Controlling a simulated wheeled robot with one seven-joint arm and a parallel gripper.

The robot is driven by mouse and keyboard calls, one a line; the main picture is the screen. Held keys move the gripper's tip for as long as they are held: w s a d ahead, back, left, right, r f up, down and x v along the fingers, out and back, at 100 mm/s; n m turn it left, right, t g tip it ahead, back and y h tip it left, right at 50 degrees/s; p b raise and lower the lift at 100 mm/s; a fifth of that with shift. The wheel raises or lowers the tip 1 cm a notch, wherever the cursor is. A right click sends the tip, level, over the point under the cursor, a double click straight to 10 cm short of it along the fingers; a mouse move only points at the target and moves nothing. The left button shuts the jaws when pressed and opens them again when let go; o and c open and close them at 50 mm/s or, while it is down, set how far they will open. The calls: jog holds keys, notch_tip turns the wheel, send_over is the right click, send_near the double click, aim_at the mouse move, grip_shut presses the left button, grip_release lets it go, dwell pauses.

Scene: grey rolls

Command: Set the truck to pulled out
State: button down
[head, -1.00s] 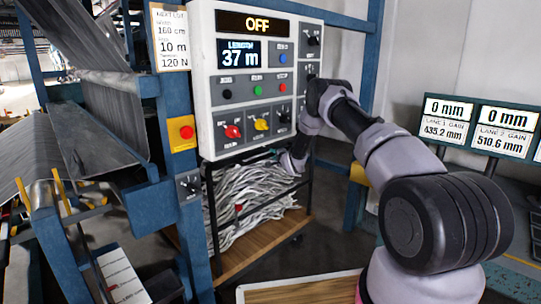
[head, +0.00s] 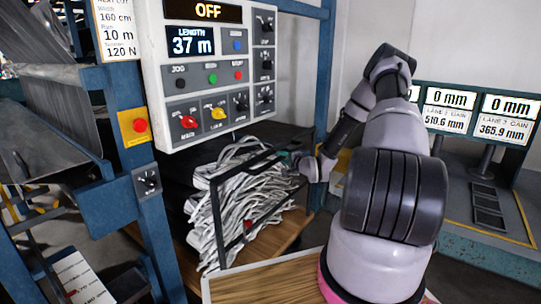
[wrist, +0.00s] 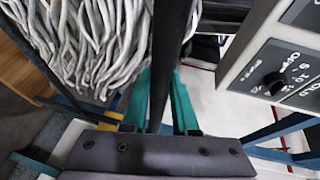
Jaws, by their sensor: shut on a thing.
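The truck is a low cart with a wooden deck (head: 284,232) and a thin black frame (head: 216,215), heaped with pale grey strips (head: 235,205). It stands below the control panel, partly out in front of it. The strips also show in the wrist view (wrist: 85,40). My gripper (head: 297,160) is at the frame's upper right corner in the head view. In the wrist view its teal fingers (wrist: 160,105) lie on either side of a black bar (wrist: 167,50) of the truck and are shut on it. The far side of the truck is hidden.
The control panel (head: 205,75) reads OFF and 37 m, and hangs close above the truck. A blue post (head: 150,215) stands left of the truck. A wooden surface with a pale rim (head: 262,280) lies in front. A desk with monitors (head: 452,112) is at the right.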

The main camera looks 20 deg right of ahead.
jog(key=shift+s+d, duration=0.65)
jog(key=c, duration=0.7)
grip_release()
jog(key=v, duration=1)
jog(key=shift+s+d+r, duration=0.1)
jog(key=shift+s, duration=0.25)
